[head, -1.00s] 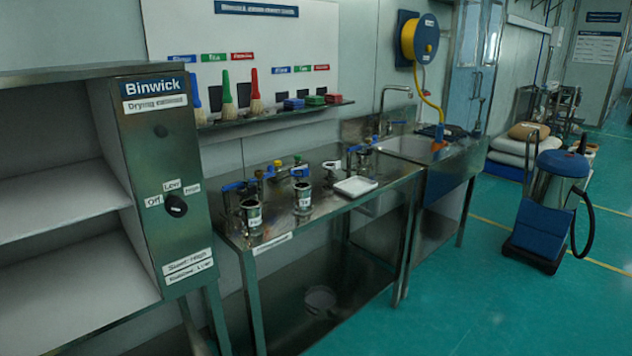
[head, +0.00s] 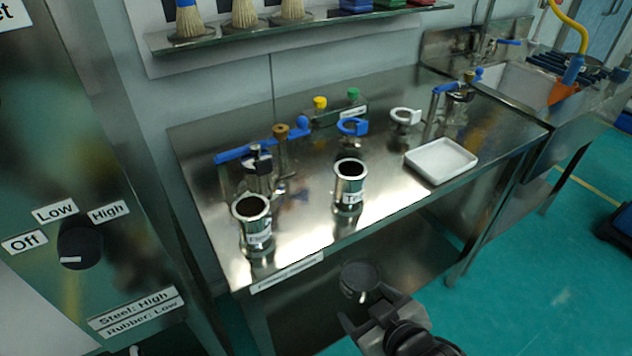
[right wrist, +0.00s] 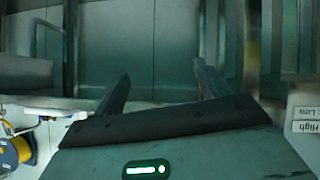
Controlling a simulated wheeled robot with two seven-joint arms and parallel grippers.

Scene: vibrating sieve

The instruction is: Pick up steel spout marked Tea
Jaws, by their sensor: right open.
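Two steel spouts with white labels stand upright on the steel table (head: 300,235) in the head view. One spout (head: 253,222) is at the front left, the other spout (head: 348,187) is further right. Their label text is too small to read, so I cannot tell which is marked Tea. My right gripper (head: 362,308) is low in front of the table, apart from both spouts. In the right wrist view its two fingers (right wrist: 162,85) are spread with nothing between them. My left gripper is out of view.
A white tray (head: 441,160) lies to the right. A drying cabinet (head: 110,240) with a knob stands at left. A brush shelf (head: 300,22) hangs above.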

